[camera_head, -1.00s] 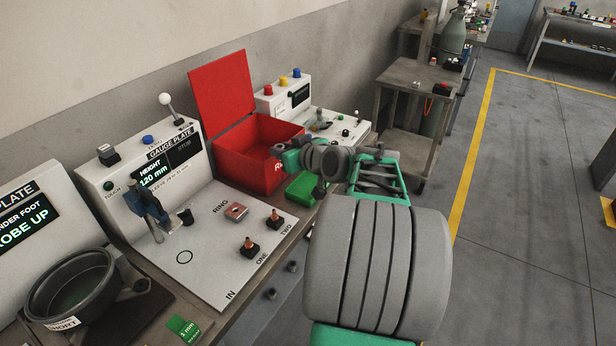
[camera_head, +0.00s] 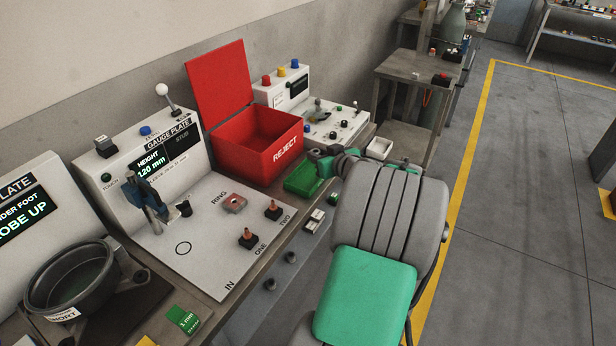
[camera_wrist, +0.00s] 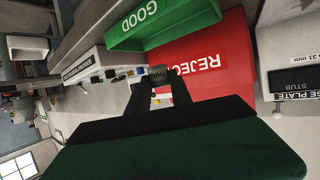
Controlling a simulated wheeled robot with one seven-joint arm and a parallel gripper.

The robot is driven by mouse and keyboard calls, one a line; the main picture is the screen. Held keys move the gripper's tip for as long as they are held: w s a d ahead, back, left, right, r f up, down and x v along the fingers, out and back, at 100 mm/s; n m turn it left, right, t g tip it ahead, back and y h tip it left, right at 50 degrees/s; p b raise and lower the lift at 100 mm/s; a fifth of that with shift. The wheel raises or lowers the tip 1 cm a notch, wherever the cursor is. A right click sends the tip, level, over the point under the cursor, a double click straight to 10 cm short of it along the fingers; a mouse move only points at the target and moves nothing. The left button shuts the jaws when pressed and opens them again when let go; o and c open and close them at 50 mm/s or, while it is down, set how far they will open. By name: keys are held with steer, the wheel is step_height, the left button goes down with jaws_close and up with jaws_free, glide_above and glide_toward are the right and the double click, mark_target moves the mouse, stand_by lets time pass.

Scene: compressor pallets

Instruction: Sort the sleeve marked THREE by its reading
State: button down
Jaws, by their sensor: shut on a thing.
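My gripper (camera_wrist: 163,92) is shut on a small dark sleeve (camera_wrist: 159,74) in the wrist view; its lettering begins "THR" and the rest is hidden. The sleeve is in front of the red REJECT bin (camera_wrist: 215,85), and I cannot tell the gap between them. The green GOOD tray (camera_wrist: 185,14) is beside that bin. In the head view, the REJECT bin (camera_head: 279,157) stands with its lid up, and the green tray (camera_head: 302,184) is partly behind my arm. My fingers and the sleeve are hidden there. The gauge plate (camera_head: 215,258) display (camera_head: 153,166) shows a height that looks like 120 mm.
A dark round pan (camera_head: 75,283) is at the left. A white control box (camera_head: 325,118) stands behind the bin. Floor at right is open.

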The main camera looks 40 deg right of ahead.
steer(key=c, duration=1.1)
jaws_free()
steer(key=v, duration=0.7)
steer(key=shift+s+a+r+b, duration=0.15)
steer(key=shift+s+r+b, duration=0.1)
steer(key=shift+s+b, duration=0.05)
